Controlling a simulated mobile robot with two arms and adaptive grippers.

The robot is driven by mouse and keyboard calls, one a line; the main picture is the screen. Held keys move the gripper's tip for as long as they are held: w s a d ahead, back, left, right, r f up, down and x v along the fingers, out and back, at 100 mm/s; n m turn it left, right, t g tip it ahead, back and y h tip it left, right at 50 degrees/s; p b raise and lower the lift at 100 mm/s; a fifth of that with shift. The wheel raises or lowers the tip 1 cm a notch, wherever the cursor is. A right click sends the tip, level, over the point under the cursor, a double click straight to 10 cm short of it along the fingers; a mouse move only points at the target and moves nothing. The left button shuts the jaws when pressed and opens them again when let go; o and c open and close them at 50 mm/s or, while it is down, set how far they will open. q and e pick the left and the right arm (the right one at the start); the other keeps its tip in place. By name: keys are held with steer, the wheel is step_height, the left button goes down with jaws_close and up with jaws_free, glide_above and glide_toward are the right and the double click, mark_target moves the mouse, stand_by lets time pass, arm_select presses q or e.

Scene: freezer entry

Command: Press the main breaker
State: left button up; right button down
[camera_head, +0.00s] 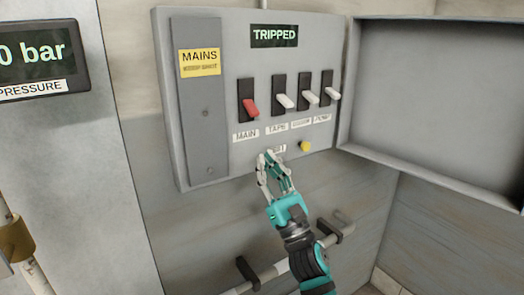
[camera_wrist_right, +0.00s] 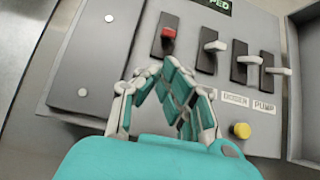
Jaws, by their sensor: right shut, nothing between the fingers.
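The main breaker (camera_head: 250,107) is a red lever on a black plate above the label MAIN, at the left of a row of breakers on a grey panel (camera_head: 221,124). A display (camera_head: 275,36) at the panel's top reads TRIPPED. In the right wrist view the red main breaker (camera_wrist_right: 168,35) shows just beyond the fingers. My right gripper (camera_head: 269,158) is shut and empty, in front of the panel's lower edge, below the main breaker and apart from it. It also shows in the right wrist view (camera_wrist_right: 165,72). My left gripper is not in view.
Three white-lever breakers (camera_head: 284,101) stand right of the main one. A yellow button (camera_head: 305,146) sits at the lower right. The open panel door (camera_head: 440,105) is at the right. A pressure display (camera_head: 35,55) is at the left. A pipe (camera_head: 265,277) runs below.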

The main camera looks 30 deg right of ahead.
mark_target(251, 108)
steer(key=p+x, duration=0.3)
steer(key=x, duration=0.5)
steer(key=shift+w+r, duration=0.1)
steer(key=shift+w, duration=0.1)
steer(key=shift+w+y+p, duration=0.1)
steer(key=shift+y+p, duration=0.2)
steer(key=shift+p, duration=0.1)
